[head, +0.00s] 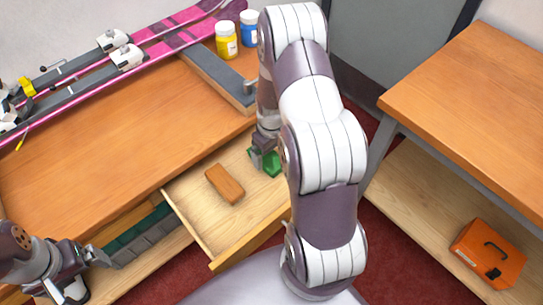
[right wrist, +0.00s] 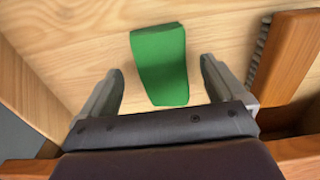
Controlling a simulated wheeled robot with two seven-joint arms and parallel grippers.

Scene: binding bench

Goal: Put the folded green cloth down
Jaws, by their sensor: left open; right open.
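The folded green cloth (right wrist: 160,66) lies on the wooden bottom of the open drawer (head: 195,207). In the head view the cloth (head: 271,162) shows in part beside my right gripper (head: 257,160); my right arm hides some of the drawer around it. In the right wrist view my right gripper (right wrist: 162,85) is open, with one finger on each side of the cloth and gaps to both. My left gripper (head: 98,262) is open and empty at the lower left, in front of the bench and away from the cloth.
Skis (head: 120,60) lie along the bench's back, with a yellow jar (head: 227,40) and a blue jar (head: 249,28) nearby. An orange case (head: 488,253) sits on the right-hand table's lower shelf. The bench's middle is clear.

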